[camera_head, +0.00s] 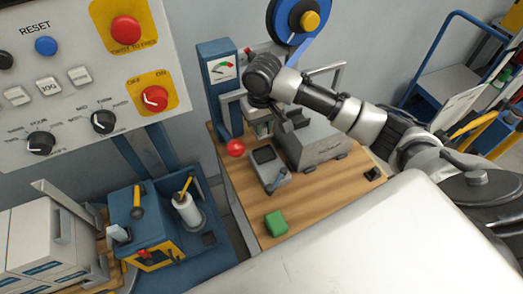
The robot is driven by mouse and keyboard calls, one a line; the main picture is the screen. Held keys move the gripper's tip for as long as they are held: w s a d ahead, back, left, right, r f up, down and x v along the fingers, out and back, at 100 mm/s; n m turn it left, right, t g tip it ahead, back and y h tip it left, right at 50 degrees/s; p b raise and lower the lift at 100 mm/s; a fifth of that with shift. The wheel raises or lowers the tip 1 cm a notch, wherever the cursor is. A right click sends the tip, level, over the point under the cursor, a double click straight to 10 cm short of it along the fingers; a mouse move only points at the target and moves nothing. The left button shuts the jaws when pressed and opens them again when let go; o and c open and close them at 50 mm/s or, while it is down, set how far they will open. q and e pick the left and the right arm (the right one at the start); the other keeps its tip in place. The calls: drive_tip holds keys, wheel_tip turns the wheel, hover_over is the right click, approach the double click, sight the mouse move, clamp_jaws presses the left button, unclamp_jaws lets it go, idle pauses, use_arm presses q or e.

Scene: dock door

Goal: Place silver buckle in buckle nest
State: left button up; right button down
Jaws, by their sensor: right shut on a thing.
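My right gripper (286,122) reaches in from the right over the wooden bench, pointing down between the gauge post and a grey metal box. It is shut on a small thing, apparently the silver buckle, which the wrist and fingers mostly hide. A small grey fixture with a dark square recess (264,155) sits on the bench just below the gripper in the picture; it looks like the buckle nest, but I cannot be sure. The gripper appears above and apart from it. My left gripper is not in view.
A blue gauge post (221,87), a red ball knob (235,148) and the grey box (318,145) crowd the gripper. A blue strap reel (296,20) is behind. A green block (276,223) lies on the bench (246,205), whose front part has bare wood.

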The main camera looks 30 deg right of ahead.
hover_over(265, 156)
drive_tip(key=w, duration=0.1)
wheel_tip(265, 156, down, 6)
drive_tip(key=shift+d+r+p, duration=0.1)
drive_tip(key=shift+r+p, duration=0.05)
drive_tip(key=shift+p, duration=0.25)
drive_tip(key=shift+f+p, duration=0.3)
drive_tip(key=shift+f, duration=1.8)
drive_tip(key=shift+s+f, duration=0.1)
drive_tip(key=shift+f, duration=0.15)
drive_tip(key=shift+s+f, duration=0.1)
drive_tip(key=shift+f, duration=0.05)
drive_tip(key=c, duration=1.1)
unclamp_jaws()
drive_tip(key=shift+s+f, duration=0.1)
drive_tip(key=shift+f, duration=0.05)
drive_tip(key=shift+o, duration=0.2)
drive_tip(key=shift+s+f, duration=0.1)
drive_tip(key=r, duration=0.4)
drive_tip(key=r+b, duration=0.1)
drive_tip(key=r, duration=0.8)
drive_tip(key=shift+w+r, duration=0.15)
drive_tip(key=shift+w, duration=0.25)
